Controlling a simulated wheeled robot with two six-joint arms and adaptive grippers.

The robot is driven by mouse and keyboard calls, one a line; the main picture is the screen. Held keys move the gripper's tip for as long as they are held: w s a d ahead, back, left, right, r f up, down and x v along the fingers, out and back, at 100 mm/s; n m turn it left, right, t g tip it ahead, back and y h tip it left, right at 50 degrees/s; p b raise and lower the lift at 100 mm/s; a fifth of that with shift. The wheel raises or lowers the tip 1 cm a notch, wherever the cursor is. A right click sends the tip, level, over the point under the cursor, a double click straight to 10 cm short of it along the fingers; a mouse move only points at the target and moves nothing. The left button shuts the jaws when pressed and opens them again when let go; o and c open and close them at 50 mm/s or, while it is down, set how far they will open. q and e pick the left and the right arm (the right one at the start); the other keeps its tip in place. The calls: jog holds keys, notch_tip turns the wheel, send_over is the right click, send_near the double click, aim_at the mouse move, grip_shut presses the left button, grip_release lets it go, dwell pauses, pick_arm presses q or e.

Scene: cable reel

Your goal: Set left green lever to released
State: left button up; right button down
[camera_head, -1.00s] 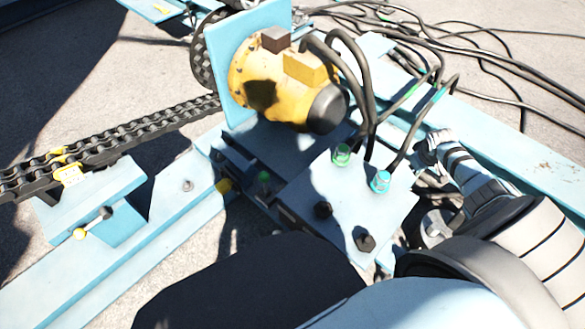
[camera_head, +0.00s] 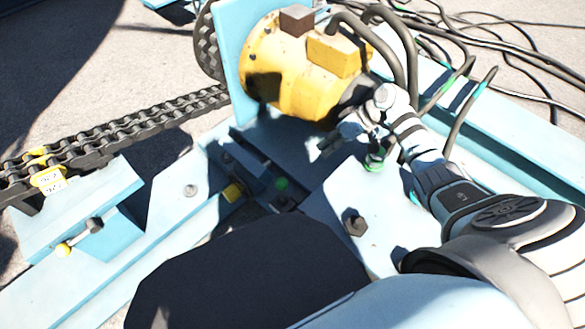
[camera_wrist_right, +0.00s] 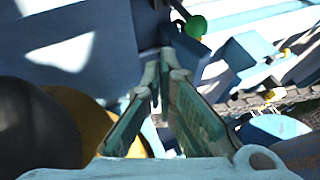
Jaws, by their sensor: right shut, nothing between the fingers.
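A green knob (camera_head: 281,183) sits at the dark slot in the blue frame, left of the pale blue block. Whether the lever is set or released I cannot tell. My right gripper (camera_head: 327,147) is shut and empty, above the block's far left corner, up and to the right of the knob. In the wrist view the fingertips (camera_wrist_right: 170,72) are close together, below and left of the knob, apart from it. My left gripper is out of view.
The yellow motor (camera_head: 300,75) with black hoses (camera_head: 400,50) stands just behind my right gripper. A chain (camera_head: 120,130) and a yellow-knobbed lever (camera_head: 80,238) are at the left.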

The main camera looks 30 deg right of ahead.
jog(key=shift+w+a, duration=0.15)
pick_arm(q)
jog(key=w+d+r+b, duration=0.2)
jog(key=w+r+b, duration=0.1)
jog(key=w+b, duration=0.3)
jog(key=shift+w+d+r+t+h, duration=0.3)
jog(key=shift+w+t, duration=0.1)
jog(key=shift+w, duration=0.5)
pick_arm(e)
jog(key=w+a+f, duration=0.2)
jog(key=a+f, duration=0.6)
jog(key=f, duration=0.1)
jog(key=shift+a, duration=0.35)
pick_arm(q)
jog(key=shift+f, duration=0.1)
pick_arm(e)
jog(key=shift+w, duration=0.1)
